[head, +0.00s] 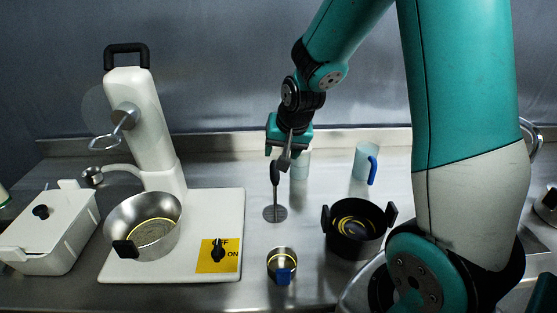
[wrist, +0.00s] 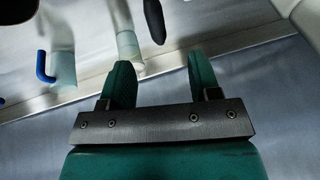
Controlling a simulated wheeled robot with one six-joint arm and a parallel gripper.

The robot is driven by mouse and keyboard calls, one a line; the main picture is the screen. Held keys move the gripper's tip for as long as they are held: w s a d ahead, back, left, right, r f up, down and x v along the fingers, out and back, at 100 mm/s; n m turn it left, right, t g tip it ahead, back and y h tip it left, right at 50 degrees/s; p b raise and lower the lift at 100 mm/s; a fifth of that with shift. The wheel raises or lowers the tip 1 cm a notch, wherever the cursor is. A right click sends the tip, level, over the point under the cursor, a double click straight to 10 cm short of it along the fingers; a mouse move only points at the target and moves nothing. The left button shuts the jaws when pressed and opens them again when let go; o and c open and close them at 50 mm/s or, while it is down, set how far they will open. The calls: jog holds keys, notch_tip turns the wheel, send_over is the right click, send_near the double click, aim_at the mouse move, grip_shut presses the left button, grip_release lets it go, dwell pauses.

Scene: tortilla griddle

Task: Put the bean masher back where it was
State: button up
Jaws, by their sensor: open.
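The bean masher (head: 275,190) has a dark handle, a thin shaft and a round perforated disc. It stands upright in the head view with its disc on the steel counter, between the white mixer base and the black pot. My gripper (head: 280,157) is just above and beside the top of its handle. In the wrist view, my gripper (wrist: 163,78) has its two green fingers spread with nothing between them. The masher's black handle (wrist: 154,20) shows beyond the fingertips, apparently apart from them. Whether the gripper touches the handle in the head view is hard to tell.
A pale cup (head: 300,166) stands right behind the masher, and a blue-handled jug (head: 363,162) is farther right. A small blue-handled tin (head: 282,265) is in front. The black pot (head: 355,246) is right. The white mixer (head: 155,140) with a metal bowl (head: 165,235) is left.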

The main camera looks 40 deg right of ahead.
jog(key=s+a+r+n+g+y, duration=0.1)
jog(key=s+a+r+n, duration=0.15)
jog(key=a, duration=0.25)
jog(key=s+a+r+n+y, duration=0.1)
jog(key=s+a+r+n, duration=0.1)
jog(key=s+a, duration=0.25)
jog(key=s+a+r+n+g+y, duration=0.1)
jog(key=s+a+r+n+y, duration=0.15)
jog(key=a, duration=0.35)
jog(key=s+a+r+n+g, duration=0.1)
jog(key=s+a+n, duration=0.2)
jog(key=s, duration=0.3)
jog(key=s+a+r+n+g, duration=0.1)
jog(key=s+a+r+n, duration=0.1)
jog(key=s, duration=0.5)
jog(key=shift+a+r+n+g, duration=0.2)
jog(key=shift+a+n+g, duration=0.2)
jog(key=shift+a+n, duration=0.6)
